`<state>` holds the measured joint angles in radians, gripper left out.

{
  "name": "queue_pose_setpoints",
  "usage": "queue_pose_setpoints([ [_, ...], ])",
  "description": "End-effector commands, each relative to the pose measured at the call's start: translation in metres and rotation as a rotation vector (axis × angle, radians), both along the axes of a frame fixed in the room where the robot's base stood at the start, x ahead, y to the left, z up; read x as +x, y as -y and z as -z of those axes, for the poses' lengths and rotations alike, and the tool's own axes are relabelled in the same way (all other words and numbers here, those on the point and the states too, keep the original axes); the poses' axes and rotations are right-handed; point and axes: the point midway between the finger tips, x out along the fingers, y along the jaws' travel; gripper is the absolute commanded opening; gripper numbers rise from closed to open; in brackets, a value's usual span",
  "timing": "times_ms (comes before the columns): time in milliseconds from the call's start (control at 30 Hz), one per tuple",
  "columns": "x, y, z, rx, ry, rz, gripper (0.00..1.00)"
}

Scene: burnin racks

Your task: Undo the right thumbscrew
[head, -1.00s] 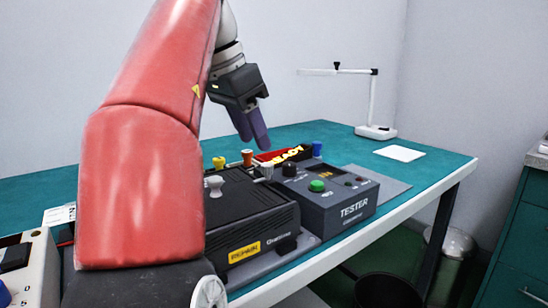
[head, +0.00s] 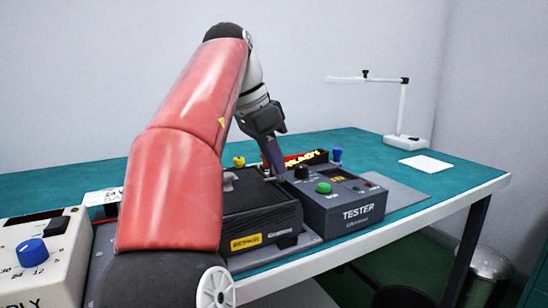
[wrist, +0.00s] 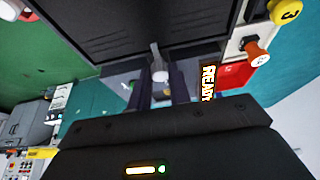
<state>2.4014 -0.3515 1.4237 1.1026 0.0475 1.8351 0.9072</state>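The right thumbscrew (wrist: 160,74) is pale grey and sits at the edge of the black unit (head: 262,213). In the wrist view it shows between the two dark purple fingers of my gripper (wrist: 159,88), which look apart with a finger on each side of it. In the head view my gripper (head: 273,172) points down at the unit's back right corner, and its fingers mostly hide that thumbscrew. The left thumbscrew (head: 228,180) is grey and stands on the unit's left side, beside my arm.
A grey tester (head: 343,204) with a green button stands close on the right. A red READY sign (head: 305,158) and a yellow knob (head: 239,161) are behind; an orange knob (wrist: 257,52) shows in the wrist view. A power supply (head: 40,255) is at left, a lamp (head: 402,115) far right.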

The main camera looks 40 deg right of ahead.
Motion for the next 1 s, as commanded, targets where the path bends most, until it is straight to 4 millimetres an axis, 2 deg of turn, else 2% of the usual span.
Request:
queue_pose_setpoints([
  [33, 0.0000, 0.0001, -0.0001, 0.000, 0.001, 0.000, 0.10],
  [100, 0.0000, 0.0001, -0.0001, 0.000, 0.001, 0.000, 0.01],
  [467, -0.0002, -0.0004, -0.0001, 0.000, 0.001, -0.049, 0.00],
  [1000, -0.0027, -0.0013, 0.0011, 0.002, 0.003, -0.442, 0.00],
])
